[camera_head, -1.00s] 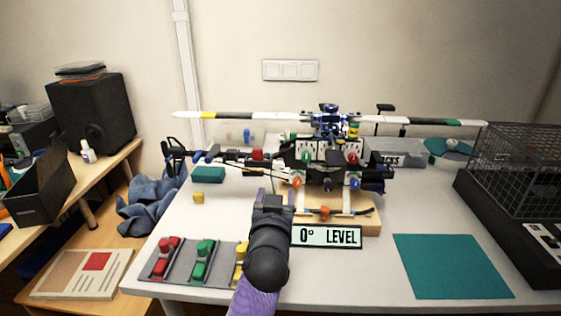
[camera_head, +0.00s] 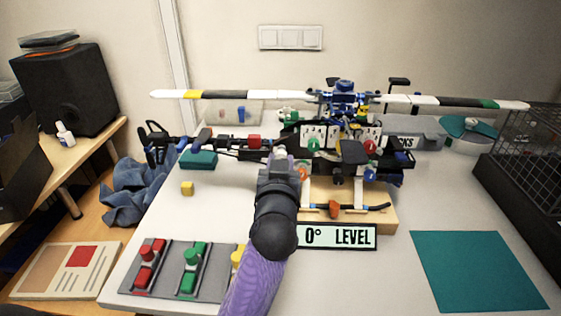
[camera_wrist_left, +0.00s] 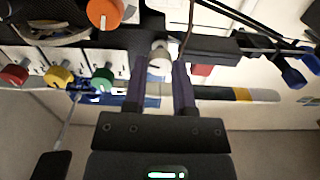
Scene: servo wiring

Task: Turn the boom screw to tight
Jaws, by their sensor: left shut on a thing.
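A model helicopter (camera_head: 350,155) with a long rotor (camera_head: 240,95) and a dark tail boom stands on a wooden base on the table. My left gripper (camera_head: 281,158) reaches up from the front to where the boom meets the body. In the left wrist view my left gripper (camera_wrist_left: 160,72) is shut on a small pale round screw head (camera_wrist_left: 160,54), which appears to be the boom screw. The screw's marking, if any, cannot be read. A red block (camera_head: 254,141) sits on the boom, just left of the gripper. My right gripper is not in view.
Coloured knobs, including a green one (camera_wrist_left: 103,79) and an orange one (camera_wrist_left: 105,13), lie close to the fingers. A "0° LEVEL" sign (camera_head: 337,236) stands in front. A grey tray (camera_head: 214,270) of coloured parts is at front left. A teal mat (camera_head: 478,270) lies clear at right.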

